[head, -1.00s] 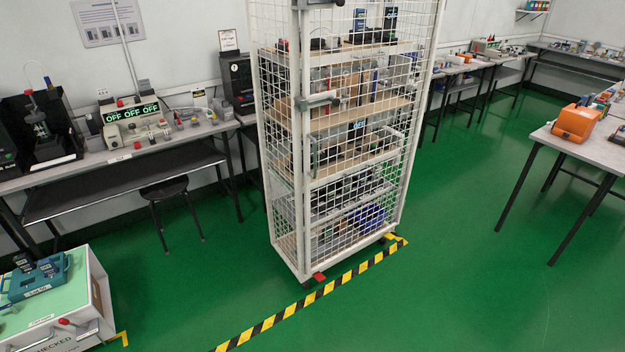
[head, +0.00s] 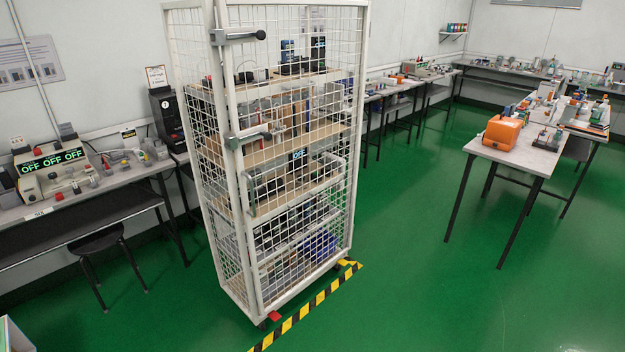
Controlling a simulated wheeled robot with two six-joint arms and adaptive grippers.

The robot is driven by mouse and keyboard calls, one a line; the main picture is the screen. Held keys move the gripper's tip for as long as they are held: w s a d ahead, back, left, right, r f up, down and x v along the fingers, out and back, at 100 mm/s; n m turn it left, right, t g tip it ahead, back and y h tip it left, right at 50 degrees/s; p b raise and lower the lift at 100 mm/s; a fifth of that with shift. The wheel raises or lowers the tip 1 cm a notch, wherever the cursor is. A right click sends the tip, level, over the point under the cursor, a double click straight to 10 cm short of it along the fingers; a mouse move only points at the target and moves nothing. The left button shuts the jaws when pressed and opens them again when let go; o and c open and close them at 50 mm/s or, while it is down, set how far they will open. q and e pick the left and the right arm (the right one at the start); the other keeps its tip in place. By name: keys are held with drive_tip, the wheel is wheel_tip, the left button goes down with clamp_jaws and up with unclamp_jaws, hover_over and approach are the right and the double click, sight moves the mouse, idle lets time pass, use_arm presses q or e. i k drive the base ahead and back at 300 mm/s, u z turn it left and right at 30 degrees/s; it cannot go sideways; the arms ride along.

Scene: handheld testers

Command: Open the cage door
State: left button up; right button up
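The tall white wire cage (head: 205,150) stands left of centre in the head view, with shelves of handheld devices inside. Its door (head: 300,215) is the mesh front panel and looks closed against the frame. A grey latch with a dark knob (head: 240,36) sits near the top left of the door. A second similar latch (head: 248,138) sits about halfway up. A light grey-green pull handle (head: 247,193) is just below it on the door's left side. Neither of my grippers shows in the head view.
Yellow-black floor tape (head: 305,309) runs along the cage's front, beside a small red piece (head: 274,316) at its foot. A bench (head: 85,207) and a black stool (head: 100,241) stand left. A table with an orange case (head: 505,132) stands right. Green floor (head: 420,290) is clear in front.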

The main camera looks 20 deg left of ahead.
sight(221, 13)
drive_tip(key=z, duration=0.2)
drive_tip(key=i, duration=1.1)
drive_tip(key=u, duration=0.35)
